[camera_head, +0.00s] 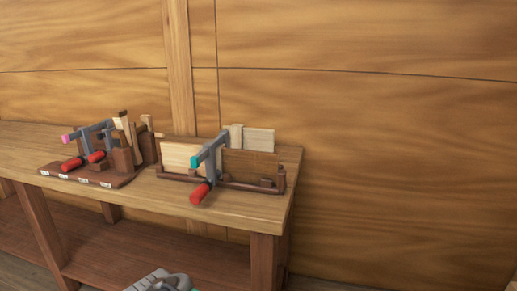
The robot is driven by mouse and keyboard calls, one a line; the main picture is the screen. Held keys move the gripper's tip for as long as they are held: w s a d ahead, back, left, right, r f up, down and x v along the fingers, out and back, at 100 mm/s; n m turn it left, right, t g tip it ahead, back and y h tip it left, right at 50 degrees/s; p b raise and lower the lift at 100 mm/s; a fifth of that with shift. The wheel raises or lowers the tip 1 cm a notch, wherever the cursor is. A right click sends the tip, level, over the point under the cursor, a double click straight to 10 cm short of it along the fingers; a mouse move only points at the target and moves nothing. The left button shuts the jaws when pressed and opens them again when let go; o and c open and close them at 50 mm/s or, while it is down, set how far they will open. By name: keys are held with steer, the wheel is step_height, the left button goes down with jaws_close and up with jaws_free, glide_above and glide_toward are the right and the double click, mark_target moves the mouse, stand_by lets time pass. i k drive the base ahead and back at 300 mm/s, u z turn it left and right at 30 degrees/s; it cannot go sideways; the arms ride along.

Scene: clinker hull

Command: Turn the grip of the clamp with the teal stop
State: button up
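The clamp with the teal stop (210,150) is at the right end of the workbench. It has a grey bar with the teal stop (194,162) at its near left end. The clamp sits at upright wooden boards (250,164) in a dark wooden holder (235,186). My gripper does not show. Only a grey part of my own body is in view at the bottom edge, well below the clamp and apart from it.
The workbench (160,200) has a lower shelf (110,248). On its left, a dark rack (110,180) holds grey clamps with red grips (72,164), one with a pink end (67,139), beside wood blocks. A plank wall (400,170) stands behind. Space right of the bench looks clear.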

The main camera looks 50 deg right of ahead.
mark_target(198, 195)
steer(key=z, duration=2.05)
steer(key=k, duration=0.7)
steer(key=u, duration=2.65)
steer(key=i, duration=0.5)
